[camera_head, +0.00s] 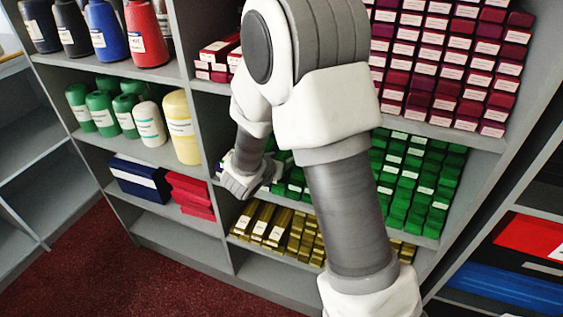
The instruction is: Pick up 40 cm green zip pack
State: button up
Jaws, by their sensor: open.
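Green packs (408,181) with white labels fill the middle shelf right of my arm, in stacked rows. A few more green packs (293,183) lie at the left end of that shelf, partly behind my arm. I cannot read the labels, so I cannot tell which pack is the 40 cm zip pack. My gripper (248,185) is at the shelf's left end, close to these packs. Its fingertips are small and partly hidden; it is open, and I see nothing held. I cannot tell if it touches a pack.
Maroon packs (447,62) fill the shelf above, and yellow-gold packs (271,226) the one below. A grey upright divider (207,130) stands left of my gripper. Beyond it are green and cream spools (149,123) and dark blue and red stacks (138,180).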

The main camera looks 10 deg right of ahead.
grip_shut()
jog(key=shift+r, duration=0.1)
